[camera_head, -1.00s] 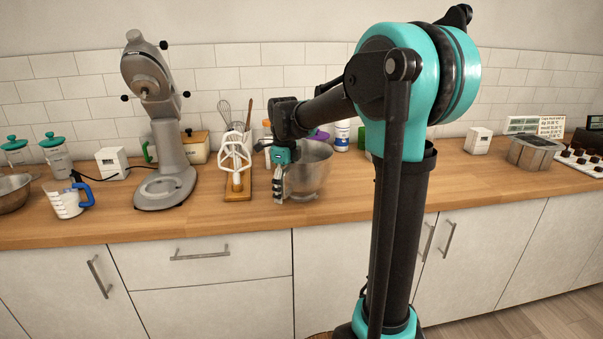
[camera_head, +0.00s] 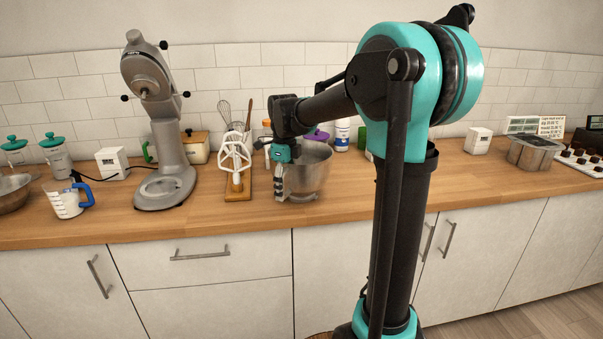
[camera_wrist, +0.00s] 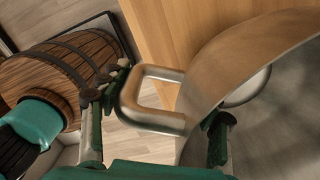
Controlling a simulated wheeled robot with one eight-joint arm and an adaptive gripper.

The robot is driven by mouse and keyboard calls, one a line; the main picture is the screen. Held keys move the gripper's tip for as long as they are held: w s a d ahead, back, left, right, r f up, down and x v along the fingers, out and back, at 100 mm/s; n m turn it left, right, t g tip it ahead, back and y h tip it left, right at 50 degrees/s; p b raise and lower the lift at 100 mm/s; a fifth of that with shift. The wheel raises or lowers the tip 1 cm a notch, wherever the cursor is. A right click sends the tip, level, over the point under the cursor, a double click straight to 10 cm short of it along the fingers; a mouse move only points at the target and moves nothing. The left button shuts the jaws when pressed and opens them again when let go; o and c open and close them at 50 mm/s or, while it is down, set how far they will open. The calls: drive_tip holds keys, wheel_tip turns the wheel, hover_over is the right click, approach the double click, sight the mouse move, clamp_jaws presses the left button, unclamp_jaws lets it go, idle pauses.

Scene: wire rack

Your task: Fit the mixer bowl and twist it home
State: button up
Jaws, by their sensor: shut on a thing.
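The steel mixer bowl (camera_head: 308,172) stands on the wooden counter in the middle of the head view, partly behind my arm. My gripper (camera_head: 281,182) is at its left side. In the wrist view, my gripper (camera_wrist: 160,120) has one finger outside the bowl's looped metal handle (camera_wrist: 142,98) and the other at the inside of the bowl wall (camera_wrist: 225,75). It is shut on the bowl at the handle side; the exact contact is partly hidden. The grey stand mixer (camera_head: 164,120) stands to the left, its head tilted up and its round base plate (camera_head: 165,187) empty.
A white beater on a wooden stand (camera_head: 237,194) is between mixer and bowl. A measuring jug (camera_head: 66,203) and another steel bowl (camera_head: 12,193) are left of the mixer. Bottles and a box stand behind. The front counter strip (camera_head: 215,222) is clear.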

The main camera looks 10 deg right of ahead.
sight(285, 169)
drive_tip(key=shift+r, duration=2.1)
clamp_jaws()
drive_tip(key=shift+r, duration=0.1)
